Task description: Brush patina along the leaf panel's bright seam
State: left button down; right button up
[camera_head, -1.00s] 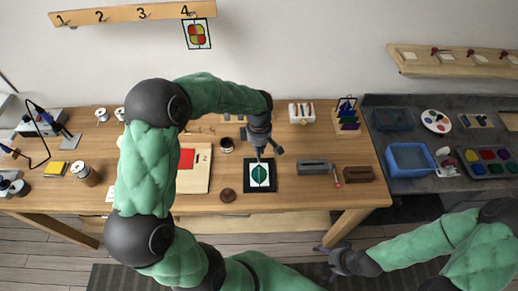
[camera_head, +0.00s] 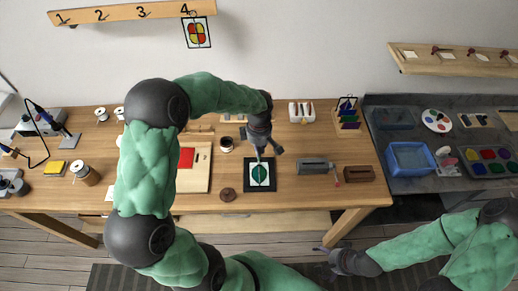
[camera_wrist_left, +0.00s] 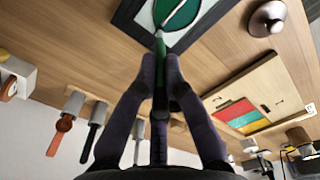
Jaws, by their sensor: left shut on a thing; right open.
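The leaf panel (camera_head: 248,187) lies on the wooden table, a dark frame around a white field with a green leaf. My left gripper (camera_head: 260,151) is above the panel's far edge, shut on a slim green-handled tool, likely the brush (camera_wrist_left: 160,48). The brush points down at the leaf; I cannot tell whether its tip touches. In the left wrist view the panel (camera_wrist_left: 128,12) is at the top, with a pale line across the leaf that may be the seam or part of the brush. My right gripper (camera_head: 333,258) is open and empty in front of the table.
A round brown knob-like piece (camera_head: 228,194) and a board with a red patch (camera_head: 200,180) lie left of the panel. A dark jar (camera_head: 226,144) stands behind. A grey block (camera_head: 313,164) and a brown block (camera_head: 359,174) are to the right. Bare table surrounds the panel.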

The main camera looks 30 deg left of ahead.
pick_arm(q)
jog(key=shift+s+d+f+b, duration=0.1)
jog(key=shift+s+d+b, duration=0.35)
jog(key=shift+s, duration=0.35)
jog(key=shift+s+d+b, duration=0.2)
jog(key=shift+s+d, duration=0.3)
jog(key=shift+s, duration=0.25)
dwell(1.4)
jog(key=shift+s+d+b, duration=0.3)
jog(key=shift+s+d, duration=0.35)
jog(key=shift+s, duration=0.35)
dwell(0.7)
jog(key=shift+s+d, duration=0.3)
jog(key=shift+s, duration=0.25)
dwell(0.4)
notch_tip(320, 180, up, 6)
jog(key=p, duration=0.3)
dwell(0.6)
dwell(0.5)
jog(key=shift+w+f+b, duration=0.15)
jog(key=shift+f+b, duration=0.15)
jog(key=shift+f, duration=0.4)
